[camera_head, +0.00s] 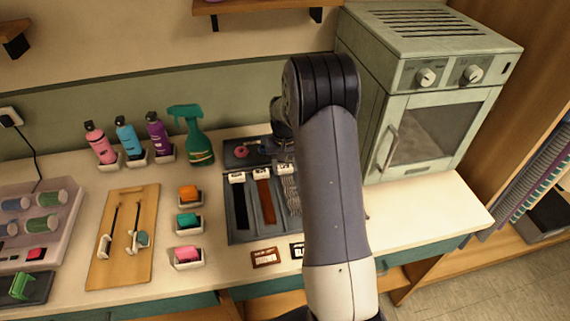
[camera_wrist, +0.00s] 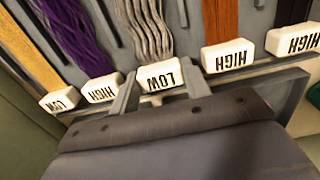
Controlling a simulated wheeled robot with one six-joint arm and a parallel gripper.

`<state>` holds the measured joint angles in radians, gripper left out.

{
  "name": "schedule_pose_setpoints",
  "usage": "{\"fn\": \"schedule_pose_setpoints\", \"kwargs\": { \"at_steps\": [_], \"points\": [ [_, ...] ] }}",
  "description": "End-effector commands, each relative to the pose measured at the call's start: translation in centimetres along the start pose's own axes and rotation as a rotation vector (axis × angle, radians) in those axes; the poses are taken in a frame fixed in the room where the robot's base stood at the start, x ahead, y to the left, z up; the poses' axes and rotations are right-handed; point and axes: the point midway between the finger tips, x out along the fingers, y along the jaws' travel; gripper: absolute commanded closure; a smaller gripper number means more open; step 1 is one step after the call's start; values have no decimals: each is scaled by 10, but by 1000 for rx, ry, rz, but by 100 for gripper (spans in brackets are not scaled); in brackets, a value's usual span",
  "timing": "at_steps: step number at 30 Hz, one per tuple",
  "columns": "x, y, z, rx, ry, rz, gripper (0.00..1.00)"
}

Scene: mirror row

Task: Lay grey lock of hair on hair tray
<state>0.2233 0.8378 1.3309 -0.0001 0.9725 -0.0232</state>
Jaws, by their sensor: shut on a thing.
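The grey lock of hair (camera_head: 292,194) lies in a slot of the grey hair tray (camera_head: 231,218), partly hidden behind my arm in the head view. In the wrist view the grey lock (camera_wrist: 146,28) runs away from a white tag marked LOW (camera_wrist: 162,77). My gripper (camera_wrist: 158,94) is shut on this tag end, a finger on each side. The tag lines up with its neighbours in the tray; I cannot tell whether it is raised. In the head view my gripper is mostly hidden by the arm.
Black (camera_head: 239,208) and orange-brown (camera_head: 265,200) locks lie beside it; purple (camera_wrist: 75,35) and yellow (camera_wrist: 30,65) ones show in the wrist view. A green oven (camera_head: 425,100) stands close right of my arm. Spray bottles (camera_head: 157,135) and small coloured blocks (camera_head: 188,220) stand left.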

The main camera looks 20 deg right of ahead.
Motion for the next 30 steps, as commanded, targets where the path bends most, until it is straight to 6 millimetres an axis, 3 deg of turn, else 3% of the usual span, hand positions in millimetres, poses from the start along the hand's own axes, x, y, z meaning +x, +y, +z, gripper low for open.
{"fn": "schedule_pose_setpoints", "kwargs": {
  "at_steps": [24,25,30],
  "points": [
    [3,0,0,0,0,0,79],
    [3,0,0,0,0,0,53],
    [3,0,0,0,0,0,39]
  ]
}}
